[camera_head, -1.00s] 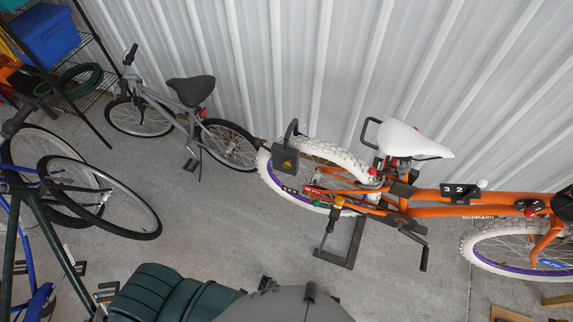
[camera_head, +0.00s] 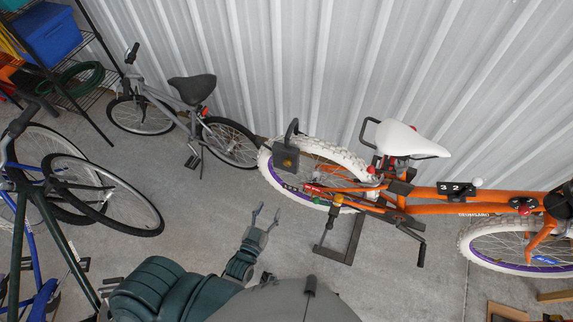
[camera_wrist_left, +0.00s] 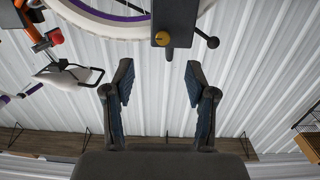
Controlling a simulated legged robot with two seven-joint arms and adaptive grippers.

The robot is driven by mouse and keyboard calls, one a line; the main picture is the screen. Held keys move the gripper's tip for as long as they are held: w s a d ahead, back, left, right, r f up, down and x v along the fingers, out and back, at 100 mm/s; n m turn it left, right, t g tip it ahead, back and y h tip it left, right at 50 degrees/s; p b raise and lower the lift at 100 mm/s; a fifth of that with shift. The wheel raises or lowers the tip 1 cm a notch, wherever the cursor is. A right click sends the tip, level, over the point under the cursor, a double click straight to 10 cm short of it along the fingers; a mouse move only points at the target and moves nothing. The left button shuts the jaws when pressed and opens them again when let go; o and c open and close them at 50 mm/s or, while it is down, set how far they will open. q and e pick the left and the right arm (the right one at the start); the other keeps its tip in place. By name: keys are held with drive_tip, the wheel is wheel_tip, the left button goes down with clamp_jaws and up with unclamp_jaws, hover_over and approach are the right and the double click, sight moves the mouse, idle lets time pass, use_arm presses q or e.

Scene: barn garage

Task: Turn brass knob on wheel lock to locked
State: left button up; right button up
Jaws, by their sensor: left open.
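The wheel lock (camera_head: 285,157) is a dark box with a shackle at the rear wheel of the orange bike (camera_head: 440,207). Its round brass knob (camera_wrist_left: 161,39) shows on the lock face in the left wrist view, above and a little left of the gap between my fingers. In that view the lock body (camera_wrist_left: 176,18) is cut by the top edge. My left gripper (camera_head: 264,214) is open and empty, below and left of the lock in the head view and apart from it. Its two fingers (camera_wrist_left: 158,84) are spread in the wrist view. My right gripper is not seen.
The orange bike's white tyre (camera_head: 330,150) is beside the lock, with a dark stand (camera_head: 340,240) below. A grey bike (camera_head: 185,115) leans near the corrugated wall (camera_head: 300,60). Other bikes (camera_head: 100,195) stand at left. Floor between is clear.

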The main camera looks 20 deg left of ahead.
use_arm(q)
wheel_tip(320, 180, up, 2)
approach(287, 165)
drive_tip(key=shift+t, duration=0.3)
drive_tip(key=w, duration=0.9)
drive_tip(key=shift+w+d+f, duration=0.2)
drive_tip(key=shift+d, duration=0.2)
clamp_jaws()
